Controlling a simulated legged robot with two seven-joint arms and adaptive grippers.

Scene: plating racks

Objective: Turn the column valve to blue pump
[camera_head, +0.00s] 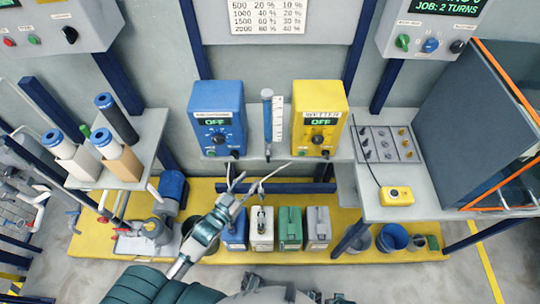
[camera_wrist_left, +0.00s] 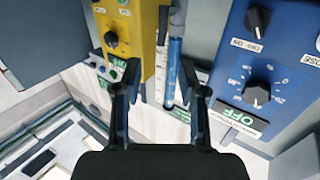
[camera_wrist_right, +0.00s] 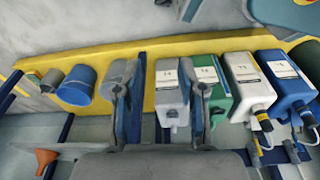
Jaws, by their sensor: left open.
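The blue pump (camera_head: 217,105) and the yellow pump (camera_head: 320,105) stand on a grey shelf, both displays reading OFF. Between them is an upright blue column (camera_head: 267,115) beside a white scale; its valve at the bottom is too small to read. My left gripper (camera_head: 257,180) is open and empty, below and in front of the column. The left wrist view, turned over, shows its spread fingers (camera_wrist_left: 160,76) before the column (camera_wrist_left: 174,65), the yellow pump (camera_wrist_left: 147,30) left and blue pump (camera_wrist_left: 265,65) right. My right gripper (camera_wrist_right: 163,65) is open and empty above the jugs.
Several jugs (camera_head: 290,228) stand on the yellow floor platform below the shelf. A side table at right bears a yellow box (camera_head: 396,195) and a knob panel (camera_head: 388,144). A left shelf holds cylinders (camera_head: 118,118). Room before the column is open.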

